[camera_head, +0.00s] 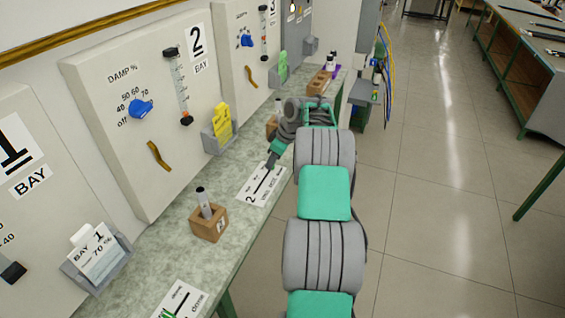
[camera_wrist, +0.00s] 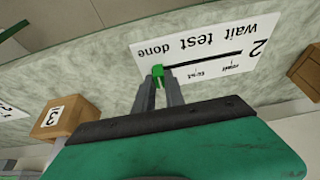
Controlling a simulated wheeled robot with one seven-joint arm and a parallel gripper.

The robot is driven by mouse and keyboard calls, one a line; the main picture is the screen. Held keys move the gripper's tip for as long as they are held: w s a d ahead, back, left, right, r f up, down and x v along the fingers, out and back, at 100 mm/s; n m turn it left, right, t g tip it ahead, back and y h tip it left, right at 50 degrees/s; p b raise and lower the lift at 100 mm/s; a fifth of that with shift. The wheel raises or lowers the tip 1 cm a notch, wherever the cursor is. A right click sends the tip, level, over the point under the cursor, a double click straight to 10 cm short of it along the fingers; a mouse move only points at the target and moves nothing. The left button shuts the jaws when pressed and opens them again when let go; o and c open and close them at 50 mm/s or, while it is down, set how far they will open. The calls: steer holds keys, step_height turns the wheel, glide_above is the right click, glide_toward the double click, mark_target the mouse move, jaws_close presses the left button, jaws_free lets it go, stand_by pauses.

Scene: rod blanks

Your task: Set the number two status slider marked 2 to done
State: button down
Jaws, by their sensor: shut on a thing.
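The status slider card marked 2 (camera_wrist: 215,36) lies on the bench and appears upside down in the wrist view. It also shows in the head view (camera_head: 252,197). A dark slot runs along it. The green slider knob (camera_wrist: 157,70) is at the slot's end farthest from the 2, beside the large word done. My gripper (camera_wrist: 158,82) is shut on this knob, fingers pointing at the card. The small labels near the 2 and mid-slot show; any label at the knob's end is hidden by the fingers. In the head view my gripper (camera_head: 271,163) hides the knob.
A wooden block holding a marker (camera_head: 208,222) stands on the near side of the card. Another wooden block (camera_wrist: 64,118) is on the card's far side. The Bay 2 panel (camera_head: 120,100) stands behind, with a yellow card holder (camera_head: 220,130). Another slider card (camera_head: 183,300) lies nearer.

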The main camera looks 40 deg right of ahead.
steer(key=shift+w+d+r, duration=0.1)
steer(key=shift+d, duration=0.1)
steer(key=c, duration=1.6)
jaws_free()
steer(key=shift+d, duration=0.1)
steer(key=shift+o, duration=1)
steer(key=v, duration=0.7)
steer(key=shift+r+b, duration=0.3)
